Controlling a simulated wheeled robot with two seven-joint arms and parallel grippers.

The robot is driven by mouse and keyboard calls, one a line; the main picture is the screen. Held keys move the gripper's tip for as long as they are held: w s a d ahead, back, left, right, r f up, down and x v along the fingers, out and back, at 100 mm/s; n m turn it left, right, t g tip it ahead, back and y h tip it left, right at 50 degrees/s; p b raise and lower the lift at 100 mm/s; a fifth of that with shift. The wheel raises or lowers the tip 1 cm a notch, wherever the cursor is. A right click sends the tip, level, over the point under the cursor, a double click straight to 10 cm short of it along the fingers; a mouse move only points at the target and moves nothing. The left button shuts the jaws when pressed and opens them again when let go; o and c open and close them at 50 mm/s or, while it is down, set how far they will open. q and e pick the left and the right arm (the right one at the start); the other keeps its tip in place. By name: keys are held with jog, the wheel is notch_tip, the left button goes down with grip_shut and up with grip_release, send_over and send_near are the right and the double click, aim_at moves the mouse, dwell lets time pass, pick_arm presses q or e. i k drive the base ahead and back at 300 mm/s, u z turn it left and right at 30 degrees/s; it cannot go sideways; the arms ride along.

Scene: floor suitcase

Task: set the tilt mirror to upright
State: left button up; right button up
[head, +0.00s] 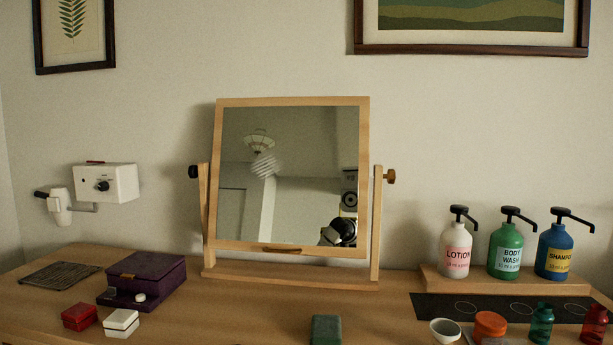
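The tilt mirror (290,180) stands at the back of the wooden dresser in the head view. Its light wood frame (293,102) hangs between two posts on a base bar (290,280), with a dark knob (193,171) at the left and a brown knob (391,176) at the right. A small wooden strip (280,250) sits at the frame's lower edge. The glass reflects a ceiling lamp high up and a black and white shape low at the right, so it seems to lean back; the exact angle is hard to tell. Neither of my grippers is in view.
Left of the mirror are a purple box (150,272), a red box (79,317), a white box (121,323) and a dark mat (60,275). A green block (326,329) lies in front. Pump bottles (504,250) stand right on a wooden riser (440,284).

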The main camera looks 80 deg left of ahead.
aim_at(290, 175)
jog(key=u, duration=3.5)
jog(key=i, duration=0.45)
jog(key=z, duration=0.25)
